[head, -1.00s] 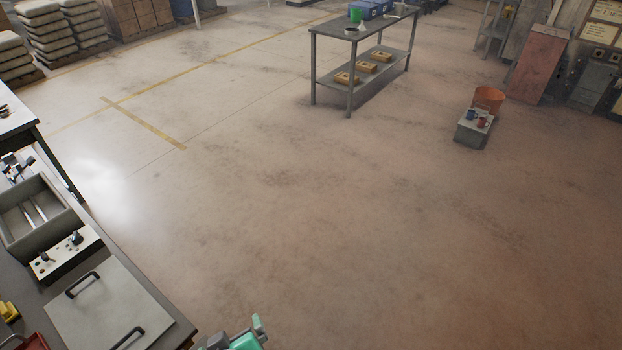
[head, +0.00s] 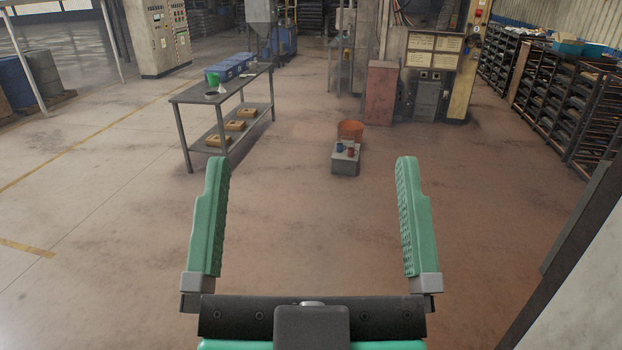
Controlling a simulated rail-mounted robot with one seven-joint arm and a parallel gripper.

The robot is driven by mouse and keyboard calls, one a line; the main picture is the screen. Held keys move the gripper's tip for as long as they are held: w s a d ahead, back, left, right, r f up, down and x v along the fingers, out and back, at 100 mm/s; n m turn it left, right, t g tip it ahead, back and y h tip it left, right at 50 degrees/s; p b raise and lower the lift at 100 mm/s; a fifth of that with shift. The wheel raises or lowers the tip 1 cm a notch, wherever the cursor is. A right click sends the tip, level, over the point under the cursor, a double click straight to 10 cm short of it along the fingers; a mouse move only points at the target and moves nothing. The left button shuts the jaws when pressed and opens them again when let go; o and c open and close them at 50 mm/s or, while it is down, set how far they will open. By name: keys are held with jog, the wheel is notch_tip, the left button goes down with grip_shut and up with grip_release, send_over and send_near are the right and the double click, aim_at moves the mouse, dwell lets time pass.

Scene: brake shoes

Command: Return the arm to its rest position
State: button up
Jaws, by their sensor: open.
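My gripper (head: 312,215) is in the lower middle of the head view. Its two green ridged fingers stand wide apart and point away from me. Nothing is between them; the bare floor shows through the gap. The dark crossbar of the gripper spans the bottom of the view. Most of the arm behind it is out of view.
A grey metal table (head: 222,95) with blue boxes stands at the back left. Shelving (head: 560,100) lines the right. A pale panel (head: 580,270) is close at lower right.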

notch_tip(320, 180, up, 10)
jog(key=p, duration=0.9)
jog(key=shift+a, duration=0.1)
